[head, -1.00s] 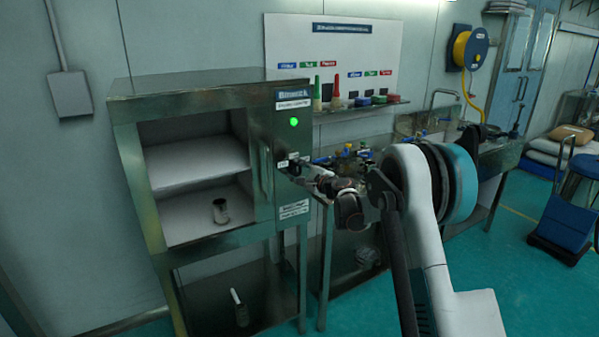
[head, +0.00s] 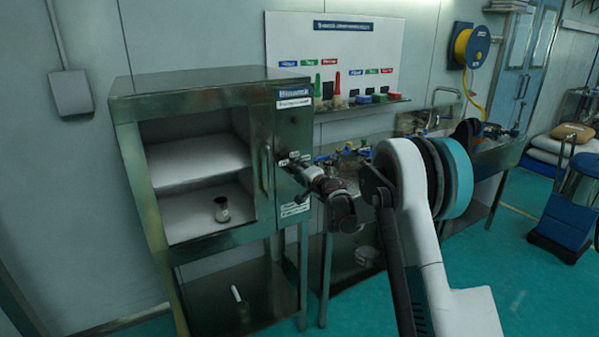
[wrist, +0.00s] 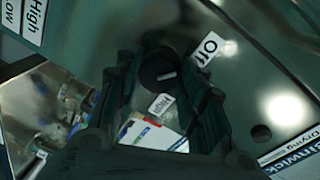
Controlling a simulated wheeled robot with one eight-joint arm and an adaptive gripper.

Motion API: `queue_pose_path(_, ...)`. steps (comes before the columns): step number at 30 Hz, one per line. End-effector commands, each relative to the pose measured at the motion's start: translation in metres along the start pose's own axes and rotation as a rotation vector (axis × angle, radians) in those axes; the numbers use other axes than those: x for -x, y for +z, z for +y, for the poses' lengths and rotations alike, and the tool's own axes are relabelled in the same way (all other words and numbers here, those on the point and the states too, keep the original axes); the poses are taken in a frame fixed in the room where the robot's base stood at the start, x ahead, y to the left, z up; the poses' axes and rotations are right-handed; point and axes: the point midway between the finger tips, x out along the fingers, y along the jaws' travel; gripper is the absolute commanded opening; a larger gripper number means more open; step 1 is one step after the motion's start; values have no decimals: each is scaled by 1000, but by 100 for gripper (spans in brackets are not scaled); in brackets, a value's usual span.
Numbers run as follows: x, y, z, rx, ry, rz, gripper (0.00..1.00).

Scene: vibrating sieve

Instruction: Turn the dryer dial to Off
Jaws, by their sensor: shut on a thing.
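The dryer (head: 190,92) is a steel cabinet at the left in the head view, with its control panel on the right of the front. The dial (wrist: 158,66) is a dark round knob with a short white mark, in the wrist view. Its mark points roughly toward the "Off" label (wrist: 208,48). My gripper (wrist: 168,64) is at the panel with its fingers on both sides of the dial, shut on it. In the head view my gripper (head: 300,166) and wrist hide the dial.

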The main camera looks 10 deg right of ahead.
Motion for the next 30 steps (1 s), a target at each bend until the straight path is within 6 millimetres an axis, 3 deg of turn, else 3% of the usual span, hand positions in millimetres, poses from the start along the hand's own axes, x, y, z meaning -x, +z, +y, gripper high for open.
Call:
queue_pose_path(10, 0, 2, 0, 135, -1, 17, 13)
queue_pose_path(26, 0, 2, 0, 158, -1, 20, 13)
queue_pose_path(27, 0, 2, 0, 158, -1, 20, 41)
queue_pose_path(30, 0, 2, 0, 157, -1, 20, 58)
